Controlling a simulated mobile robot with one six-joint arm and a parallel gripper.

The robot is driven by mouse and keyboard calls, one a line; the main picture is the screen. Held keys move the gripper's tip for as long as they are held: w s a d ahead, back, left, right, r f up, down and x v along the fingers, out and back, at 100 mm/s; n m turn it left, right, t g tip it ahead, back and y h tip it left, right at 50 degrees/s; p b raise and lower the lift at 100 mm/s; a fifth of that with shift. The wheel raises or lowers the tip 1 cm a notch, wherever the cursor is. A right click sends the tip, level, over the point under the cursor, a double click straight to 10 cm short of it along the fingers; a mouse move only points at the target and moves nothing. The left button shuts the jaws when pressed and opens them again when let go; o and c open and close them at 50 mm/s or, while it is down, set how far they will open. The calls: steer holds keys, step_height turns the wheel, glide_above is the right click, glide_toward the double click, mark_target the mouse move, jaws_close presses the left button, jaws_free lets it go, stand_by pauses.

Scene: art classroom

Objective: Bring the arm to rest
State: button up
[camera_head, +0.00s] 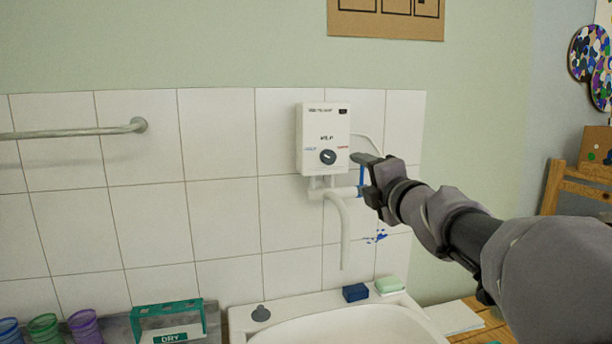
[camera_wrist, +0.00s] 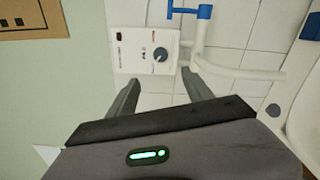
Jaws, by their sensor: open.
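My gripper (camera_head: 366,174) is in front of the tiled wall, just right of the white water heater (camera_head: 325,140). In the wrist view my gripper (camera_wrist: 163,82) has its two fingers spread apart with nothing between them. The heater box (camera_wrist: 144,36) with its dark round knob (camera_wrist: 160,54) lies beyond the fingertips. In the head view, one finger overlaps the area beside a blue tap handle (camera_head: 361,177) under the heater. I cannot tell whether the finger touches the handle or the box. The handle also shows in the wrist view (camera_wrist: 188,10), apart from the fingers.
Below the heater, a white spout (camera_head: 345,235) hangs over the sink (camera_head: 345,325). A blue block (camera_head: 355,292) and a green-white soap (camera_head: 389,285) sit on its rim. A towel rail (camera_head: 75,132) juts from the wall at left. Cups and a green "DRY" holder (camera_head: 168,320) stand lower left.

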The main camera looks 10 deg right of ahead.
steer(key=shift+w, duration=0.25)
steer(key=s+a+f+m+g, duration=0.4)
steer(key=s+f+m, duration=0.4)
steer(key=s, duration=0.3)
steer(key=s+a+f+m+g+y, duration=0.1)
steer(key=s+a+f+m+g, duration=0.3)
steer(key=s+a+f+m, duration=0.3)
steer(key=s+a+f+m+g, duration=0.4)
steer(key=s+a+f+m, duration=0.2)
steer(key=s+f+m, duration=0.5)
steer(key=s+f, duration=0.1)
steer(key=s, duration=0.4)
steer(key=shift+a, duration=0.2)
